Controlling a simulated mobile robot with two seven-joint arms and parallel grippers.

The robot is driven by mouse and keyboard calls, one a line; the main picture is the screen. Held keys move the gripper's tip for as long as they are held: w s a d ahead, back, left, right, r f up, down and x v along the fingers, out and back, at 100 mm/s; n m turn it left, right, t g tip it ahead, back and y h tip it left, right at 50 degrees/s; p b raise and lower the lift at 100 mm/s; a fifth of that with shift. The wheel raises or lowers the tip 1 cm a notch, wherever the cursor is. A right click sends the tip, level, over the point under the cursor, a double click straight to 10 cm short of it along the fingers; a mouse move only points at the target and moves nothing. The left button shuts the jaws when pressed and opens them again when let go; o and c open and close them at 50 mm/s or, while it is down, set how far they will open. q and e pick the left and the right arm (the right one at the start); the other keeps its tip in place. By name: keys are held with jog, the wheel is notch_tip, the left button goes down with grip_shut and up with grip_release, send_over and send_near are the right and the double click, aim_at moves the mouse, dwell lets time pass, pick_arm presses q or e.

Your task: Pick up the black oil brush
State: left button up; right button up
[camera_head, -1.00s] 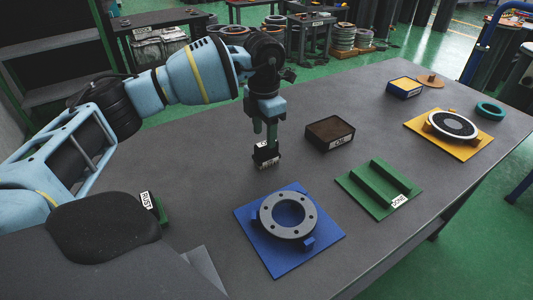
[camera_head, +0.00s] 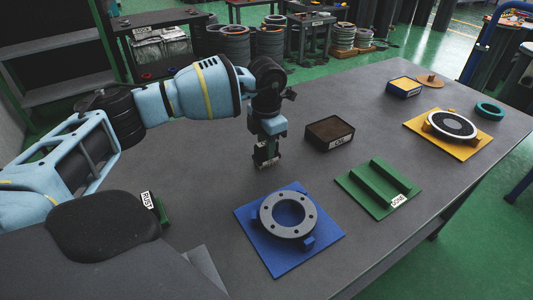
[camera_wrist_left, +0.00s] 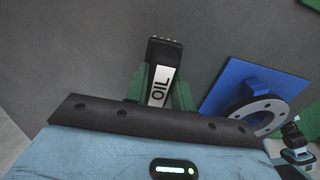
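My left gripper (camera_wrist_left: 161,88) points down over the brush with one finger on each side. In the head view the gripper (camera_head: 267,148) partly covers the brush. The fingers look very close to its sides, but whether they press on it cannot be told. The brush looks still at table level.
A blue plate (camera_head: 262,243) with a grey flanged ring (camera_head: 288,214) lies in front. A dark-topped box (camera_head: 330,132) and a green holder (camera_head: 378,188) stand to the right. A green RUST-labelled item (camera_head: 158,209) is at left. An orange plate (camera_head: 450,142) is farther right.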

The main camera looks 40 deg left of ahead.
pick_arm(q)
grip_shut()
notch_tip(320, 180, up, 10)
dwell(0.4)
jog(key=shift+o, duration=0.7)
grip_release()
jog(key=shift+c, duration=1.4)
